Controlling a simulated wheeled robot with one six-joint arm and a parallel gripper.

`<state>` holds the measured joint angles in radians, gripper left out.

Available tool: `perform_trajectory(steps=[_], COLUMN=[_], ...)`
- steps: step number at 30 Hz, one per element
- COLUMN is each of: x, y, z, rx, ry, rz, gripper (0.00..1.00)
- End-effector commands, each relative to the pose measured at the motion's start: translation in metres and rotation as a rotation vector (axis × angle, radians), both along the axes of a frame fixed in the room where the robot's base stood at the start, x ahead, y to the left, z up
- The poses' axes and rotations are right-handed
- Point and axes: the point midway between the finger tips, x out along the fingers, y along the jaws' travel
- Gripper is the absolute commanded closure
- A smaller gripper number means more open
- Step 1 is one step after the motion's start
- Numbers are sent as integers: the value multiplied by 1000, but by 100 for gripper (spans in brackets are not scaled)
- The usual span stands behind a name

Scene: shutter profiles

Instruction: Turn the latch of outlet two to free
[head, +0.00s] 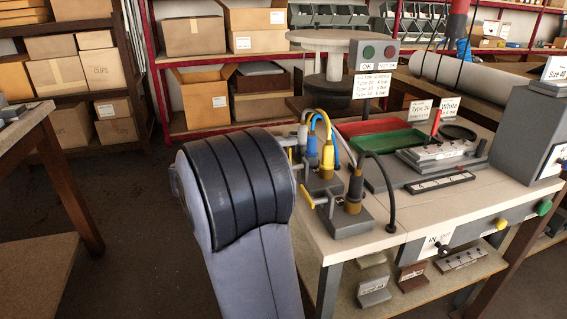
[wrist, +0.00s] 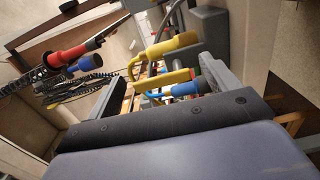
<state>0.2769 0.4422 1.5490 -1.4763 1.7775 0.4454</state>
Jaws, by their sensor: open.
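On the table's left corner, the outlets stand in a row of grey blocks with upright plugs: a blue plug (head: 311,141), a yellow plug (head: 327,157) and a nearer yellow-and-dark plug (head: 354,190). A yellow latch lever (head: 307,196) sticks out left from the nearest block. No outlet number is readable, so I cannot tell which is outlet two. My gripper (wrist: 163,75) is open in the wrist view. A yellow lever (wrist: 166,79) and a blue plug (wrist: 185,89) appear between its jaws, with no visible contact. A yellow plug (wrist: 168,46) shows beyond them. My arm hides the gripper in the head view.
A sign post (head: 373,75) with green and red lights stands behind the outlets. A red and green tray (head: 395,143) lies to their right. A black hose arches over the nearest block to the table. Open floor lies left of my arm.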

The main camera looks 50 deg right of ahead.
Motion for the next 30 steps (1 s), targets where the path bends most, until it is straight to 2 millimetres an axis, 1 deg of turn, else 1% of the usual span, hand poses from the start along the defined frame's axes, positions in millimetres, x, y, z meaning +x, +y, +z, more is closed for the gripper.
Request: perform_trajectory(steps=[5, 8, 11, 18, 21, 25, 30], x=[0, 4, 11, 35, 42, 49, 52], y=[0, 5, 17, 61, 76, 89, 95], z=[0, 1, 2, 2, 1, 1, 0], rx=[0, 0, 0, 0, 0, 0, 0], ry=[0, 0, 1, 1, 1, 0, 1], rz=[0, 2, 4, 5, 4, 2, 0], gripper=[17, 17, 17, 17, 17, 17, 17])
